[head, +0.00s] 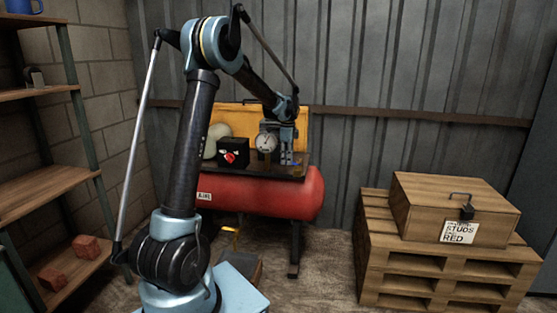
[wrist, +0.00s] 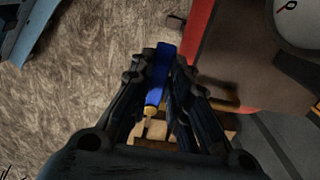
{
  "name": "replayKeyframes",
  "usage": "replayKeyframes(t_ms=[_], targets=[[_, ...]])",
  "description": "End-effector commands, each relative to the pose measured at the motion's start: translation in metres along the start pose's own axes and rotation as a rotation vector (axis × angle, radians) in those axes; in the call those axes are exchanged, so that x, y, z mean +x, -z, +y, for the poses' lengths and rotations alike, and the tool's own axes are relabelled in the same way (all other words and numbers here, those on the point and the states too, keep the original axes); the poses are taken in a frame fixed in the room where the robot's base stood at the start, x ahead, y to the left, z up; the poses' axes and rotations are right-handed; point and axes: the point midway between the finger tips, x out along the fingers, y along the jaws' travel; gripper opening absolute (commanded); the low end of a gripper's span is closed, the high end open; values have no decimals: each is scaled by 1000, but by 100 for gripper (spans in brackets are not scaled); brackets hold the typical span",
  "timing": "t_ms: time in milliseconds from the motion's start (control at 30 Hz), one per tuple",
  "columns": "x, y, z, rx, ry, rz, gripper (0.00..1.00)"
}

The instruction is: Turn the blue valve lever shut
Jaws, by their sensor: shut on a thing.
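The blue valve lever (wrist: 157,85) shows in the wrist view between the two dark fingers of my gripper (wrist: 163,60). The fingers are closed on it from both sides. A brass-coloured end shows at the lever's near end. In the head view my gripper (head: 289,157) points down at the right end of the shelf on top of the red compressor tank (head: 265,195). Only a small bit of blue shows there beside the fingers. The valve body is mostly hidden, and I cannot tell the lever's exact angle to the pipe.
A round gauge (head: 266,143) and a black box (head: 233,152) with a red button stand close left of my gripper. A wooden crate (head: 415,215) with a padlock sits on a pallet (head: 375,245) at right. Wooden shelves (head: 60,190) stand at left. Floor is free between tank and pallet.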

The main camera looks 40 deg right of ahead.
Motion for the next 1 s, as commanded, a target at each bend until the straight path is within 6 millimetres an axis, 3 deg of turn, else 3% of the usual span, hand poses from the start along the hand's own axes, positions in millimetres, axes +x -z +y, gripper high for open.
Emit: replayKeyframes(t_ms=[467,500,567,1000], targets=[[-1,0,-5,9,7,-5,0],[-1,0,-5,9,7,-6,23],[-1,0,-4,10,7,-5,37],[-6,4,-2,14,3,-1,37]])
